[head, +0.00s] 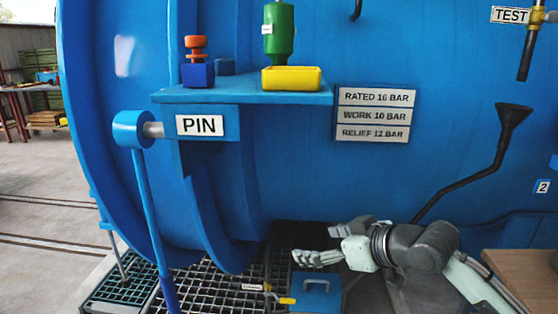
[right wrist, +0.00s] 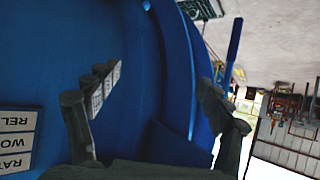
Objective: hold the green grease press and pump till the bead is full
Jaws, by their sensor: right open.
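The green grease press (head: 279,35) stands upright at the yellow tray (head: 291,79) on the blue shelf, top centre of the head view; its top is cut off by the frame. I cannot make out a grease bead. My right gripper (head: 318,244) is open and empty, well below and to the right of the press, in front of the blue vessel. Its spread fingers also show in the right wrist view (right wrist: 155,100), with only the blue vessel wall and background between them. My left gripper is not in view.
The shelf (head: 222,96) also holds an orange knob on a blue block (head: 197,74). A PIN label (head: 199,125) and a long blue lever (head: 148,205) are left. A pressure plate (head: 375,114) and black funnel pipe (head: 490,155) are right. A blue box (head: 316,289) sits below the gripper.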

